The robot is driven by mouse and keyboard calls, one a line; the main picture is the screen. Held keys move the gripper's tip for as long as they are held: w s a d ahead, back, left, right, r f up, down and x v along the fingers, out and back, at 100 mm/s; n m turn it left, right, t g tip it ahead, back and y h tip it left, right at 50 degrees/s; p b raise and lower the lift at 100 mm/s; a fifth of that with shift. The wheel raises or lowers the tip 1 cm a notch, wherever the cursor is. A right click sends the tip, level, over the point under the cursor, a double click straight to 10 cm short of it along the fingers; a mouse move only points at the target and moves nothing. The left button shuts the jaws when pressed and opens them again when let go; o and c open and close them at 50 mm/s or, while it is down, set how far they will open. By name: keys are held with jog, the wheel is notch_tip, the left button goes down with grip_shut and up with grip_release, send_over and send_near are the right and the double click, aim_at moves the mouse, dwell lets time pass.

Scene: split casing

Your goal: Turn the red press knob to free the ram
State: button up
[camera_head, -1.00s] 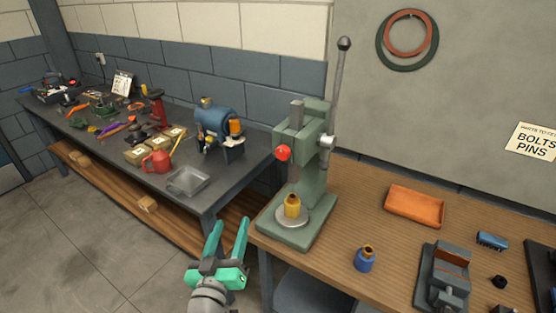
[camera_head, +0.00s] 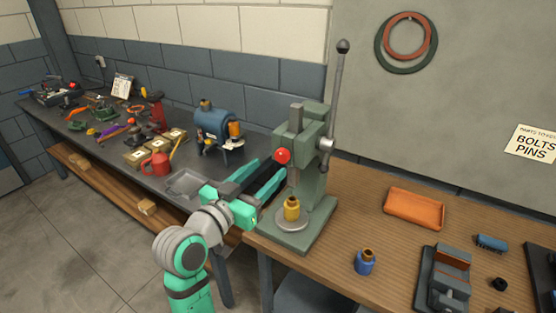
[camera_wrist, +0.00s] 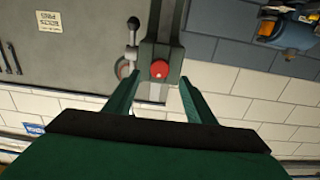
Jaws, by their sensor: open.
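The red press knob (camera_head: 282,156) sits on the side of the green arbor press (camera_head: 316,183), at the height of its ram (camera_head: 296,118). My gripper (camera_head: 272,175) is open and points at the press, with its fingertips just left of and slightly below the knob in the head view. In the wrist view the knob (camera_wrist: 159,70) lies ahead, centred between and beyond the two green fingers (camera_wrist: 157,90). The fingers do not appear to touch it. A yellow bushing (camera_head: 292,208) stands upright on the press's round plate under the ram.
The long press lever (camera_head: 338,90) rises at the right of the press. A blue bottle-like part (camera_head: 365,262), an orange tray (camera_head: 414,208) and a grey vise (camera_head: 443,275) are on the wooden bench. A cluttered dark table with a metal tray (camera_head: 184,184) lies left.

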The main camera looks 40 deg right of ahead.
aim_at(281, 158)
jog(key=x, duration=0.6)
jog(key=shift+d, duration=0.25)
jog(key=c, duration=1)
